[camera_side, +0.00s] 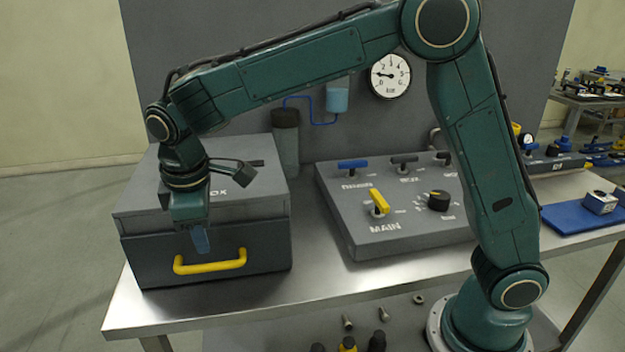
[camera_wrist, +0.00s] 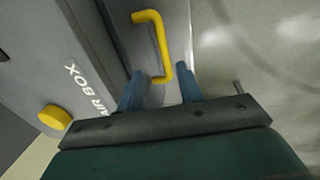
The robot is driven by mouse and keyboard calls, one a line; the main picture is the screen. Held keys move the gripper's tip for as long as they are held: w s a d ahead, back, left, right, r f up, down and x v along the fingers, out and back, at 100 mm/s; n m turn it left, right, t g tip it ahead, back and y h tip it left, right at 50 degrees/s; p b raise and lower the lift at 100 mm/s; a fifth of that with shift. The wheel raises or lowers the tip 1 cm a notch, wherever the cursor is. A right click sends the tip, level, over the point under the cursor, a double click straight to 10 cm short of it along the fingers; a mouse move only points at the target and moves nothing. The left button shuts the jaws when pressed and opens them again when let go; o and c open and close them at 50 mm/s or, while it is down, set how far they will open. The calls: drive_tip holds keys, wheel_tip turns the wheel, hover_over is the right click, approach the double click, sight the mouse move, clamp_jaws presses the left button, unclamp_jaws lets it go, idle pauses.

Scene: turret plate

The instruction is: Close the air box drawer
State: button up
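The air box (camera_side: 135,205) is a grey box at the left of the table, and its lettering also shows in the wrist view (camera_wrist: 88,88). Its dark drawer (camera_side: 268,248) has a yellow bar handle (camera_side: 210,267), which the wrist view also shows (camera_wrist: 161,42). I cannot tell how far out the drawer stands. My gripper (camera_side: 201,240) points down at the drawer front, just above the handle in the side view. In the wrist view its blue fingers (camera_wrist: 160,86) are spread apart, with one end of the handle seen between them. Contact is not clear.
A grey valve panel (camera_side: 350,235) marked MAIN, with a yellow lever (camera_side: 379,202) and a black knob (camera_side: 438,201), stands right of the box. A yellow knob (camera_wrist: 55,117) sits beside the box lettering. The table front (camera_side: 300,300) is bare.

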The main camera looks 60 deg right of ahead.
wheel_tip(320, 180, up, 6)
drive_tip(key=shift+s+a+r, duration=0.15)
drive_tip(key=shift+s+a, duration=0.25)
drive_tip(key=shift+a, duration=0.05)
drive_tip(key=s+d+r+m+t+y, duration=0.15)
drive_tip(key=s+d+r+m, duration=0.3)
drive_tip(key=s+d, duration=0.8)
drive_tip(key=s+d+f+m+t, duration=0.1)
drive_tip(key=s+d+f+m, duration=0.1)
drive_tip(key=s, duration=0.4)
drive_tip(key=s+d+f+m+t, duration=0.1)
drive_tip(key=s+d+f+m, duration=0.1)
drive_tip(key=s+d, duration=0.2)
drive_tip(key=s, duration=0.3)
drive_tip(key=shift+m, duration=0.35)
